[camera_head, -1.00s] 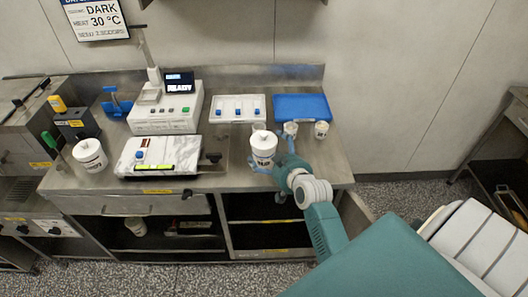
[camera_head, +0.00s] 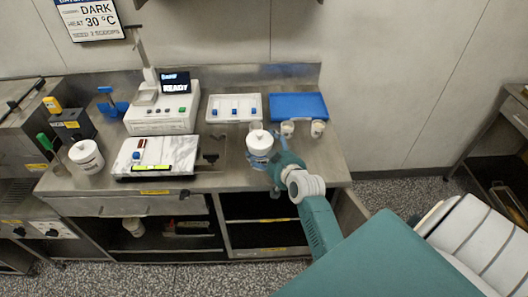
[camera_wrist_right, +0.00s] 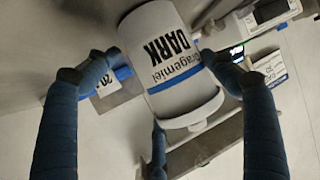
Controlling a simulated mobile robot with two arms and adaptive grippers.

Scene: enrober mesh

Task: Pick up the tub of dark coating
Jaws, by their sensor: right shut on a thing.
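The tub of dark coating (camera_head: 259,143) is white with a lid. In the right wrist view its label reads DARK above a blue band (camera_wrist_right: 175,55). My right gripper (camera_head: 268,158) is around it at the right part of the worktop. In the right wrist view the blue-padded fingers of the right gripper (camera_wrist_right: 150,70) close on both sides of the tub, with a third finger below. I cannot tell whether the tub's base is clear of the worktop. My left gripper is not in view.
Two small cups (camera_head: 288,130) (camera_head: 318,129) stand just right of the tub, before a blue tray (camera_head: 298,107). A white tray (camera_head: 234,107) is behind. A marble slab (camera_head: 153,155), a white machine (camera_head: 162,115) and another white tub (camera_head: 86,155) stand left.

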